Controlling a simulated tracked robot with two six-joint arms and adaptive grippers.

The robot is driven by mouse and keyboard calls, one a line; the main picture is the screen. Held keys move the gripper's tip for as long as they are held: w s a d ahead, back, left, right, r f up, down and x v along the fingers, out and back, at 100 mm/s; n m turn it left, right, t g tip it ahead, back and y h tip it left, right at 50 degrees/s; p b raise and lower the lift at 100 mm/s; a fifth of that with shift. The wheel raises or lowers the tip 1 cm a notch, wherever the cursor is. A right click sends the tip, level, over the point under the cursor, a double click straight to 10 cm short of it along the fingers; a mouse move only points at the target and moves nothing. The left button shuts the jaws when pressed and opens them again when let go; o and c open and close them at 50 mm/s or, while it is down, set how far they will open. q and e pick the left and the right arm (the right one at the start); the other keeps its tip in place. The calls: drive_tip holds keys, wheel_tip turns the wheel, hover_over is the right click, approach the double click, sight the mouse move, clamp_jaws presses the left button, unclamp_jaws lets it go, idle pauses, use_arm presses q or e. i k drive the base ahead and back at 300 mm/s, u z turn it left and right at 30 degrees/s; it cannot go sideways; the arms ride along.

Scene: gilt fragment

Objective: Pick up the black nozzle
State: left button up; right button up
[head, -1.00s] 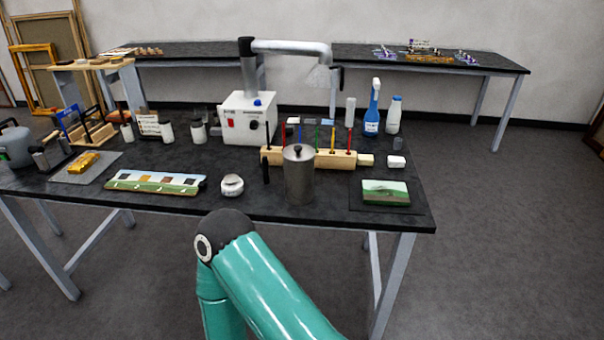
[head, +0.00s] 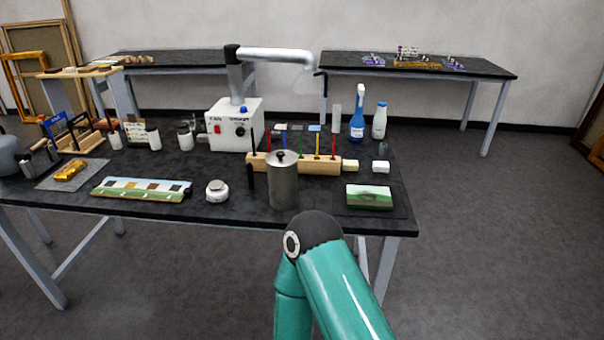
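I cannot pick out the black nozzle for certain. A small dark grey piece (head: 383,148) stands near the right end of the front table, behind a small white block, and is too small to name surely. A teal arm of mine with a dark joint reaches up from the bottom, in front of the table's right part. Neither of my grippers shows in the head view.
The black front table (head: 250,212) holds a metal canister (head: 283,182), a wooden tool rack (head: 345,166), a white fume extractor (head: 236,125), a blue spray bottle (head: 357,118), a white bottle (head: 380,120) and a green painted panel (head: 369,196). Floor is clear at right.

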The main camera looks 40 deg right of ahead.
sight(249, 167)
drive_tip(key=z, duration=0.55)
drive_tip(key=i, duration=0.75)
drive_tip(key=z, duration=0.1)
